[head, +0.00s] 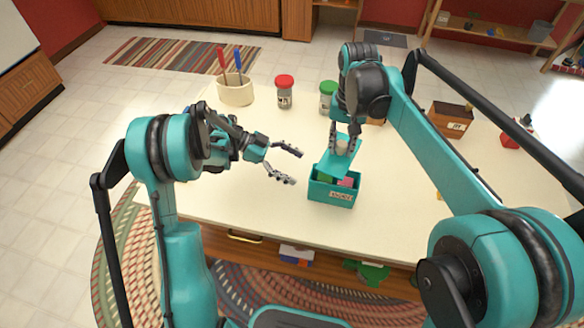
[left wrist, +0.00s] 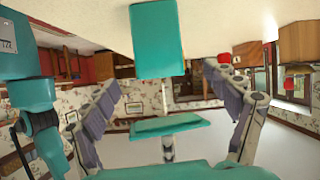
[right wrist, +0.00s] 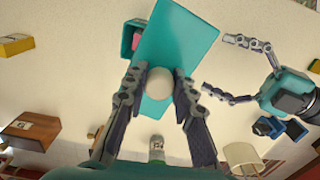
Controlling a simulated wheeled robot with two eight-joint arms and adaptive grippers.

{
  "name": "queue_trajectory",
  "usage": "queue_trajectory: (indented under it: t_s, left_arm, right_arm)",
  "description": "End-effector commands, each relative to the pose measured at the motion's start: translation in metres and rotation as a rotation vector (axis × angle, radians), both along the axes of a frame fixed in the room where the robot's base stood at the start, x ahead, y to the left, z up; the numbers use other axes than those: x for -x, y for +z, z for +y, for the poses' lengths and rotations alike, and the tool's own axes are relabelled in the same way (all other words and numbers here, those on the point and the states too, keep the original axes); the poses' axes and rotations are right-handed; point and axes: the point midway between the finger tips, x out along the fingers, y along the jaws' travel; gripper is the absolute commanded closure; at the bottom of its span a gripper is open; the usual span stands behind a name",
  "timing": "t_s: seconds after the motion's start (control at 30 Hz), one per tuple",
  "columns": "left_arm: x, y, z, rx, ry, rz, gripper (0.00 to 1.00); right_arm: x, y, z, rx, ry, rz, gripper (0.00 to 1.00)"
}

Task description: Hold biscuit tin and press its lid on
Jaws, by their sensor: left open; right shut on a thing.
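The open teal biscuit tin (head: 331,197) stands on the table with green and pink contents showing. It also shows in the left wrist view (left wrist: 157,40) and, partly covered, in the right wrist view (right wrist: 128,44). My right gripper (head: 343,146) is shut on the pale round knob (right wrist: 159,83) of the teal lid (head: 336,165). The lid is over the tin's back part, apparently tilted and turned relative to it; the right wrist view shows it large (right wrist: 184,47). Whether it touches the rim cannot be told. My left gripper (head: 286,165) is open and empty, left of the tin.
A cream holder (head: 235,93) with red and blue handled tools, a red-lidded jar (head: 285,95) and a green-lidded jar (head: 327,100) stand behind. A brown box (head: 450,121) and a red object (head: 511,137) are at the right. The table's front left is clear.

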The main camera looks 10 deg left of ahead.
Motion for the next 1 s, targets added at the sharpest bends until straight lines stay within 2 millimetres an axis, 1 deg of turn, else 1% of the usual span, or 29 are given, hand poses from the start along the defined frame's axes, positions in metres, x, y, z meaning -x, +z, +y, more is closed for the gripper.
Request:
queue_trajectory:
  t_s: [0.03,0.13,0.27,0.37,0.7,0.8,0.9,1.0]
  left_arm:
    - [-0.001,-0.005,0.003,0.021,-0.020,-0.024,0.14]
    - [-0.001,-0.011,0.005,0.050,-0.050,-0.061,0.14]
    - [-0.001,-0.015,0.001,0.065,-0.065,-0.080,0.14]
    - [0.000,-0.020,-0.010,0.065,-0.068,-0.082,0.14]
    - [0.002,-0.044,-0.071,0.064,-0.068,-0.080,0.14]
    - [0.003,-0.051,-0.085,0.064,-0.067,-0.079,0.14]
    - [0.003,-0.055,-0.095,0.064,-0.066,-0.079,0.14]
    - [0.003,-0.057,-0.102,0.064,-0.065,-0.079,0.14]
  right_arm:
    - [0.000,0.000,0.000,0.000,0.000,0.000,1.00]
    - [0.000,0.000,0.000,0.000,0.000,0.000,1.00]
    - [0.000,0.000,0.000,0.000,0.000,0.000,1.00]
    - [0.000,0.000,0.000,0.000,0.000,0.000,1.00]
    - [0.000,0.000,0.000,0.000,0.000,0.000,1.00]
    - [0.000,0.000,0.000,0.000,0.000,0.000,1.00]
    - [0.000,0.000,0.000,0.000,0.000,0.000,1.00]
    - [0.000,0.000,0.000,0.000,0.000,0.000,1.00]
